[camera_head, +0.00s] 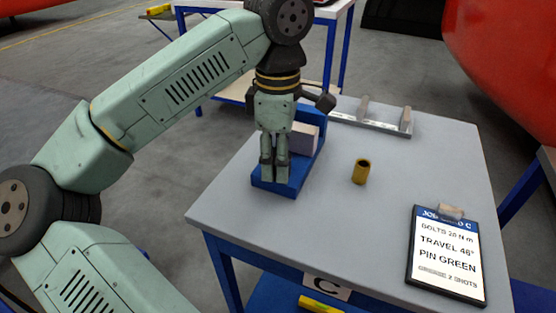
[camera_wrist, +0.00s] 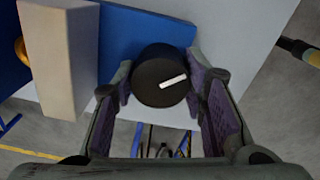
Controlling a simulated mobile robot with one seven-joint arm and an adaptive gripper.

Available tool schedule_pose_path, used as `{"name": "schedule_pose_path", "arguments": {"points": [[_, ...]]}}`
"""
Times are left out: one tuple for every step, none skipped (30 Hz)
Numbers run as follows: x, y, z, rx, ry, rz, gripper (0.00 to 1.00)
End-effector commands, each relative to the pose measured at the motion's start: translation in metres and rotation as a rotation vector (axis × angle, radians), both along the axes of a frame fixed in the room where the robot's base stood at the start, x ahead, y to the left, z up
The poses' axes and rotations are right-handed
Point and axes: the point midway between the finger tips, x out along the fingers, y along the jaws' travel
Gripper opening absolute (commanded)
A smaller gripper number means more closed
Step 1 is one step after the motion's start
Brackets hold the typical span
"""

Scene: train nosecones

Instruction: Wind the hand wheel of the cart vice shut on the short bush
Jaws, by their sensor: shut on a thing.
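The cart vice (camera_head: 307,172) is blue with a pale jaw block (camera_head: 304,138), and sits on the cart's grey top. In the wrist view the pale jaw block (camera_wrist: 62,60) stands left of the hand wheel. The hand wheel (camera_wrist: 150,70) is a round black knob with a white mark that slants slightly. My gripper (camera_head: 274,176) points down at the vice, and its fingers (camera_wrist: 163,88) are shut on the wheel's sides. A brass piece (camera_wrist: 21,50) shows partly beyond the jaw block; whether the jaws touch it is hidden. A brass bush (camera_head: 360,172) stands upright on the cart top, apart from the vice.
A job card on a clipboard (camera_head: 445,252) lies at the cart's front right. A metal rail with two upright blocks (camera_head: 372,122) lies at the back. The grey top (camera_head: 400,180) is clear around the standing bush. A large red body (camera_head: 510,60) is beyond, at right.

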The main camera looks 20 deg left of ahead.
Motion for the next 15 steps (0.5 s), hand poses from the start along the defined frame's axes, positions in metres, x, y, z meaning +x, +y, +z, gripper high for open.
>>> {"name": "schedule_pose_path", "arguments": {"points": [[0.0002,-0.0006,-0.0012,-0.001,0.000,-0.047,0.11],[0.0001,-0.0005,-0.0011,0.000,0.000,-0.075,0.11],[0.0001,-0.0004,-0.0009,0.000,0.000,-0.113,0.11],[0.0001,-0.0004,-0.0008,0.000,0.000,-0.141,0.11],[0.0001,-0.0004,-0.0007,0.000,0.000,-0.169,0.11],[0.0002,-0.0003,-0.0006,0.000,0.000,-0.207,0.11],[0.0002,-0.0003,-0.0005,0.000,0.000,-0.235,0.11],[0.0002,-0.0003,-0.0004,0.000,0.000,-0.263,0.11],[0.0000,-0.0002,-0.0003,0.000,0.000,-0.301,0.11],[0.0000,-0.0002,-0.0002,0.000,0.000,-0.328,0.11],[0.0000,-0.0002,-0.0001,0.000,0.000,-0.355,0.11],[0.0000,-0.0002,0.0000,0.000,0.001,-0.391,0.11],[0.0000,-0.0002,0.0000,0.000,0.001,-0.417,0.11],[0.0000,-0.0002,0.0001,0.000,0.001,-0.442,0.11],[0.0000,-0.0002,0.0001,0.000,0.001,-0.475,0.11]]}}
